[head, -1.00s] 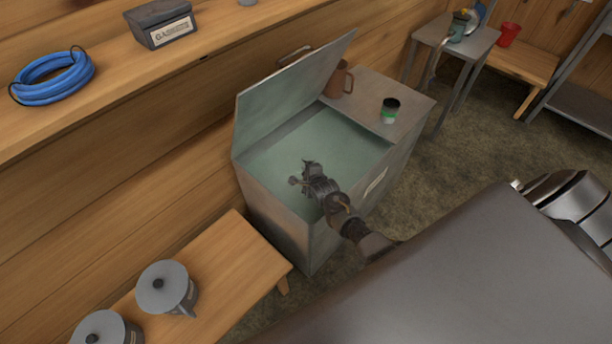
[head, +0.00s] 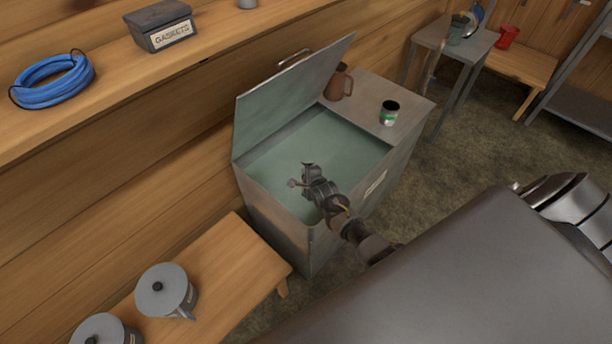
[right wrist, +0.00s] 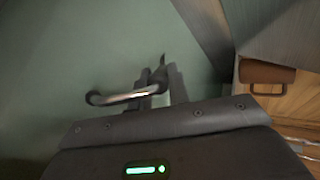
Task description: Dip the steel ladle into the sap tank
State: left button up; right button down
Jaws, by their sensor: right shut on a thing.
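The sap tank (head: 293,232) is a grey metal box with its lid (head: 290,95) raised, and pale green sap (head: 345,143) shows inside. My right gripper (head: 309,172) reaches in over the tank's open top, pointing down toward the sap. It is shut on the steel ladle, of which a short end (head: 292,183) sticks out left of the fingers. In the right wrist view the ladle's curved, shiny metal end (right wrist: 122,97) shows beside the fingers (right wrist: 160,85) against the green. The ladle's bowl is hidden, and I cannot tell if it touches the sap. My left gripper is out of view.
A brown jug (head: 339,83) and a green-banded can (head: 389,113) stand on the tank's fixed top. A bench (head: 240,255) with lidded pots (head: 166,290) is at the front left. A shelf behind holds a blue hose coil (head: 52,80) and a gaskets box (head: 162,27).

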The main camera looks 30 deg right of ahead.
jog(key=shift+r, duration=0.15)
jog(key=shift+r+p, duration=2.9)
jog(key=shift+r, duration=0.1)
notch_tip(320, 180, up, 12)
jog(key=p, duration=0.6)
jog(key=shift+r, duration=2.9)
